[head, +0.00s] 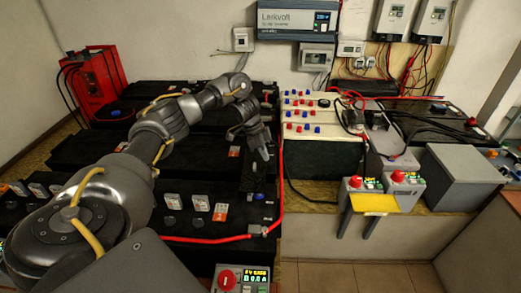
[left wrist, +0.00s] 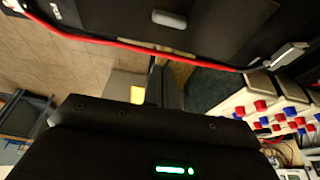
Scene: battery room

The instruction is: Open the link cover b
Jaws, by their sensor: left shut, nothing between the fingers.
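My left gripper (head: 264,154) is shut and empty, pointing down over the right end of the black battery rows. Its closed fingers also show in the left wrist view (left wrist: 166,88). A narrow dark piece (head: 258,183) lies just below the fingertips in the head view; I cannot tell whether it is link cover b or whether the fingers touch it. In the left wrist view a black surface with a grey handle-like bar (left wrist: 170,19) is at the top. No readable label marks cover b. My right gripper is in neither view.
A red cable (head: 281,185) runs close to the gripper and crosses the left wrist view (left wrist: 150,50). White battery blocks (head: 322,136) with red and blue caps stand to the right. A red charger (head: 97,80) stands at the back left. Tiled floor (head: 350,275) is open in front.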

